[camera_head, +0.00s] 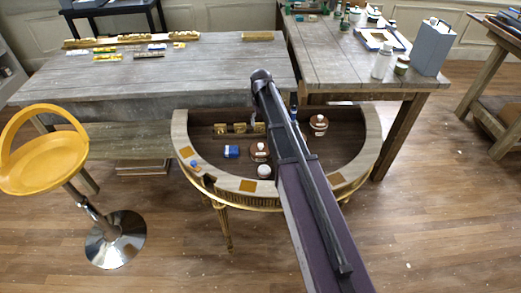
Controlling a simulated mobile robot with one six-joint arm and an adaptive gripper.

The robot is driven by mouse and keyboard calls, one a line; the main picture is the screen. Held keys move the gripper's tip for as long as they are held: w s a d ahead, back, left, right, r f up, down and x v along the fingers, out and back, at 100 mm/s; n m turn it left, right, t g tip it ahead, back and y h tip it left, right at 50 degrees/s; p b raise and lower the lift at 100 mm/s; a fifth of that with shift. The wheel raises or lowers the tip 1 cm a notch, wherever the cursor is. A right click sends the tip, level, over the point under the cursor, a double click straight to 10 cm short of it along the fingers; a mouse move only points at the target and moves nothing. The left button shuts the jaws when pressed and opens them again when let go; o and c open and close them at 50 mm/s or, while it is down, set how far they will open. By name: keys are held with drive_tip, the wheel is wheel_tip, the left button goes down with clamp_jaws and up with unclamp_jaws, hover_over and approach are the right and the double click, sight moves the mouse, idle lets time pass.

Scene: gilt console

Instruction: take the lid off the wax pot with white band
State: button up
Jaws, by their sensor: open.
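The gilt console (352,185) has a half-round top with a dark recessed middle. A red-brown pot (318,126) with a pale band and pale top stands in the recess, right of my arm. Another red-brown pot (259,152) with a small pale patch stands left of my arm. I cannot tell which one is the wax pot with white band, and their lids are too small to make out clearly. My dark arm crosses the console's middle. My gripper does not show; it is hidden or out of frame.
A white round jar (264,171) and a blue box (231,151) stand near the left pot. Small gilt pieces (240,128) line the recess back. Grey wooden tables (190,75) stand behind. A yellow stool (45,165) stands left. Floor at the right is mostly clear.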

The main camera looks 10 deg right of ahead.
sight(261, 145)
drive_tip(key=shift+f+b, duration=4.1)
drive_tip(key=shift+f, duration=0.1)
drive_tip(key=shift+f, duration=0.1)
drive_tip(key=shift+s+a+f+b, duration=0.15)
drive_tip(key=shift+f+b, duration=2.35)
drive_tip(key=shift+b, duration=0.1)
clamp_jaws()
